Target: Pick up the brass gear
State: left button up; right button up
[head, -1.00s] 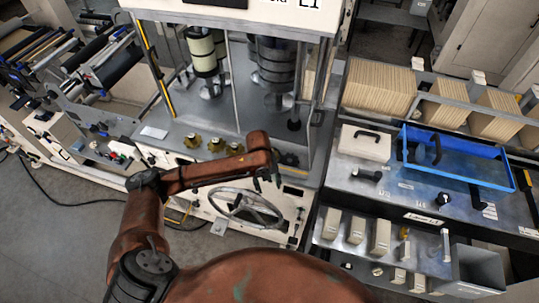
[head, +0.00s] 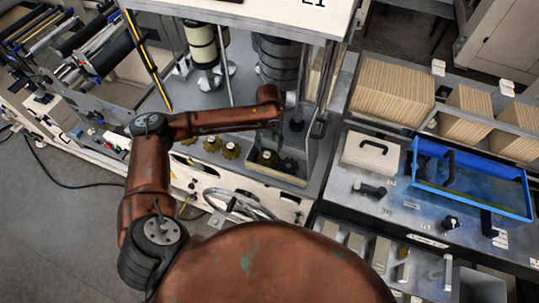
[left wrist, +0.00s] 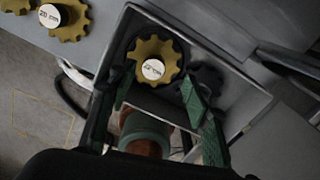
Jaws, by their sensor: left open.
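A brass gear (left wrist: 152,68) with a white round label lies in an open grey metal box, beside a dark gear (left wrist: 205,82). The gear also shows small in the head view (head: 267,158). My left gripper (left wrist: 156,96) is open, its two green fingers over the box, one to each side below the gear in the left wrist view. The gap between them is empty. In the head view the gripper (head: 273,134) hangs above the box and is small, with its fingers hard to make out. My right gripper is not in view.
The box (head: 304,160) has raised walls around the gear. More brass gears (head: 230,150) sit on the machine ledge to its left, one with a white label (left wrist: 50,16). Metal posts and rollers (head: 279,60) stand behind. A blue tray (head: 470,203) is at right.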

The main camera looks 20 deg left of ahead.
aim_at(267, 156)
pick_arm(q)
jog(key=shift+s+a+f+p, duration=0.15)
jog(key=shift+s+f+p, duration=0.25)
jog(key=shift+f, duration=0.6)
jog(key=f, duration=0.4)
jog(key=shift+s+a+p, duration=0.1)
jog(key=shift+s+p, duration=0.2)
jog(key=shift+p, duration=0.1)
jog(key=c, duration=0.8)
grip_shut()
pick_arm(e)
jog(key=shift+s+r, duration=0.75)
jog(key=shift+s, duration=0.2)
pick_arm(q)
jog(key=shift+w, duration=0.1)
